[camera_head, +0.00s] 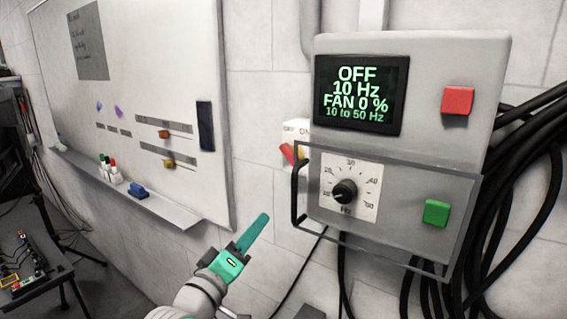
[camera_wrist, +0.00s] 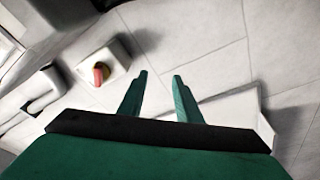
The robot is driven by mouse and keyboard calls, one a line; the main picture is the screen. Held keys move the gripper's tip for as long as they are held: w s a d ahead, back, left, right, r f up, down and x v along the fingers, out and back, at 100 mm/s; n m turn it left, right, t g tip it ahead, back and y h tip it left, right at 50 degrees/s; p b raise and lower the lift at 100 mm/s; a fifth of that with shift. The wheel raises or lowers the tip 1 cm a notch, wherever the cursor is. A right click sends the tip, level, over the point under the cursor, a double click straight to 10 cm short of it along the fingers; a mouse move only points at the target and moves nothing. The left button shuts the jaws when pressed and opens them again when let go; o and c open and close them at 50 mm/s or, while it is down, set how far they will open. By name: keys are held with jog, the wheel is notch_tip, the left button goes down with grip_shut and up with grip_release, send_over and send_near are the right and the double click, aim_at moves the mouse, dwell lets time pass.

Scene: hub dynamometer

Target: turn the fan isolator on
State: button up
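The fan isolator (camera_head: 293,138) is a small white wall box with a red and yellow handle, left of the grey control box.
The control box (camera_head: 410,60) reads OFF, 10 Hz, FAN 0 %. It has a red button (camera_head: 458,100), a dial (camera_head: 345,190), a green button (camera_head: 437,213) and a clear cover with a black handle (camera_head: 298,190). A whiteboard (camera_head: 150,70) with a ledge hangs left. Black cables hang right.

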aim_at(287, 156)
jog(key=s+r+m+g+h, duration=0.2)
jog(key=s+r+m+g, duration=0.15)
jog(key=r, duration=1.15)
jog(key=shift+t, duration=0.35)
jog(key=x, duration=0.7)
jog(key=d+x, duration=0.1)
jog(key=x, duration=0.2)
jog(key=shift+s+r, duration=0.1)
jog(key=shift+s, duration=0.1)
grip_shut()
